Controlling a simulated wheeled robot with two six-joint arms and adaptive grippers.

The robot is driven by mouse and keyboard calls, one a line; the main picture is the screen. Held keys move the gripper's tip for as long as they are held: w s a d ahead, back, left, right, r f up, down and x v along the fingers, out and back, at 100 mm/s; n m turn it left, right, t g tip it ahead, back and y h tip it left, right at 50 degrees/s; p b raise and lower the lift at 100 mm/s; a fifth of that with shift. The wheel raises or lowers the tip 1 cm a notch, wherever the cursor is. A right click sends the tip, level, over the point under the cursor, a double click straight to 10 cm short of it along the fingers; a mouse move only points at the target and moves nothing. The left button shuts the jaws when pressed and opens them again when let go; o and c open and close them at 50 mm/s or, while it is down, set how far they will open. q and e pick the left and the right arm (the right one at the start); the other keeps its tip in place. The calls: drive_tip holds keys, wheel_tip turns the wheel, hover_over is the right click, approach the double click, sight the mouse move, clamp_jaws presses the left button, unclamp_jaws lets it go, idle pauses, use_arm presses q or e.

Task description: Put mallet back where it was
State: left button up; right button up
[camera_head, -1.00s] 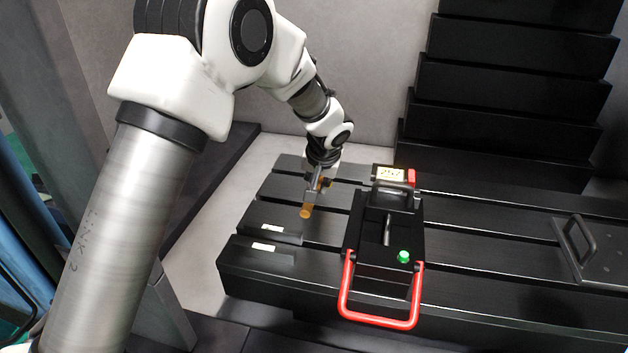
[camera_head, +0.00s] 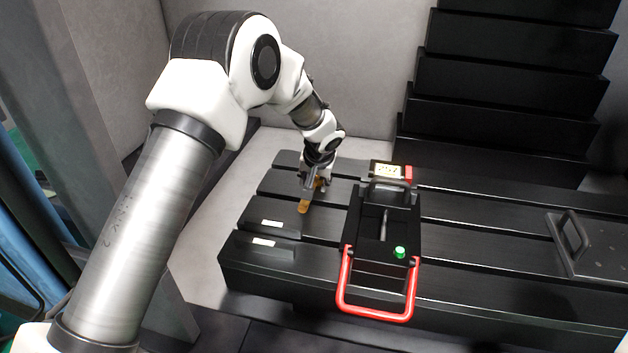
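The mallet (camera_head: 303,207) shows as a small orange-brown piece below my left gripper (camera_head: 312,186), over the left part of the black slotted table. My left gripper appears shut on the mallet. The fingers and the rest of the mallet are small and partly hidden by the wrist, and I cannot tell whether the mallet touches the table. My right gripper is not in view.
A black fixture (camera_head: 386,222) with a red handle (camera_head: 378,314) and a green button (camera_head: 399,252) stands right of the mallet. Two black blocks with white labels (camera_head: 264,242) lie at the table's left edge. A black plate with a handle (camera_head: 571,235) is at right. Stepped black covers (camera_head: 505,90) rise behind.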

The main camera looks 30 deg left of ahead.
use_arm(q)
drive_tip(key=shift+r, duration=0.15)
drive_tip(key=v, duration=1.2)
drive_tip(key=shift+b, duration=0.45)
